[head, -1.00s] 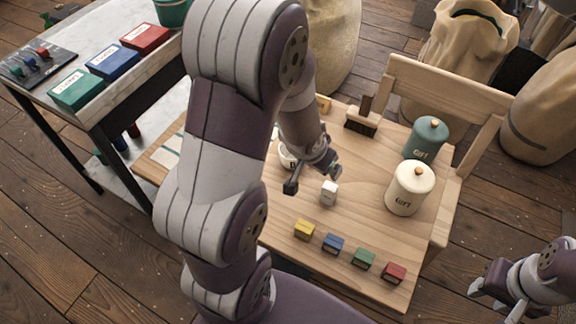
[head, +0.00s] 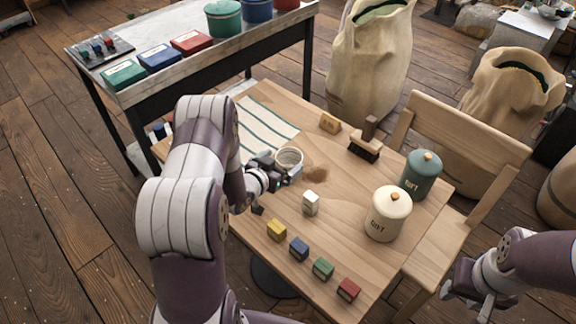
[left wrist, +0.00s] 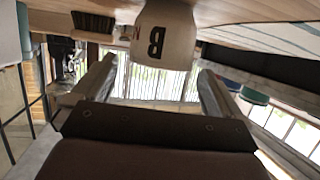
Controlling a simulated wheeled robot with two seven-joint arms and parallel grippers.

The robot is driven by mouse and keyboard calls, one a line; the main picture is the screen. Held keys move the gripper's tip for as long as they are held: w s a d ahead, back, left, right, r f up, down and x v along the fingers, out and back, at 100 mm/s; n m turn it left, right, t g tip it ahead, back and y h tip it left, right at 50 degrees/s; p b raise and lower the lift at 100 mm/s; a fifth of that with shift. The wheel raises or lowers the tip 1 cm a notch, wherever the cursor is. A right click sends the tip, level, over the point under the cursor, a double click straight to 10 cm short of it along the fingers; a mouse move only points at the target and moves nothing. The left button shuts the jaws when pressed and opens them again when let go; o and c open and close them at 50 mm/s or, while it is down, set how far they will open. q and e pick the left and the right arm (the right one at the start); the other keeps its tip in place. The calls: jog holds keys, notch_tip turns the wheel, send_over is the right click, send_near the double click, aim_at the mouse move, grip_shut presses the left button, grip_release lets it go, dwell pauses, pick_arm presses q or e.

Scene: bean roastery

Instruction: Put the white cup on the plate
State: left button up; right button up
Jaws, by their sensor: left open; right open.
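The white cup (head: 289,157) stands upright on the wooden table in the head view, behind my left gripper, which partly hides it. In the left wrist view the cup (left wrist: 165,32) bears a dark letter B and shows at the top, between and beyond the fingers. My left gripper (head: 277,192) is open and close to the cup's near side; I cannot tell whether it touches. Its fingers (left wrist: 158,75) also show in the left wrist view with nothing between their tips. My right gripper (head: 469,296) is open and empty at the lower right, off the table. I see no plate.
A striped cloth (head: 262,122) lies left of the cup. A white block (head: 310,205) and several coloured blocks are near the front. A cream canister (head: 387,215), a green canister (head: 422,175) and a brush (head: 366,142) stand right. A dark-framed side table (head: 180,70) stands behind.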

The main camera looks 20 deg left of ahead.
aim_at(295, 153)
pick_arm(q)
jog(key=x, duration=0.5)
jog(key=shift+a, duration=0.1)
jog(key=shift+s+r, duration=0.1)
jog(key=c, duration=1.1)
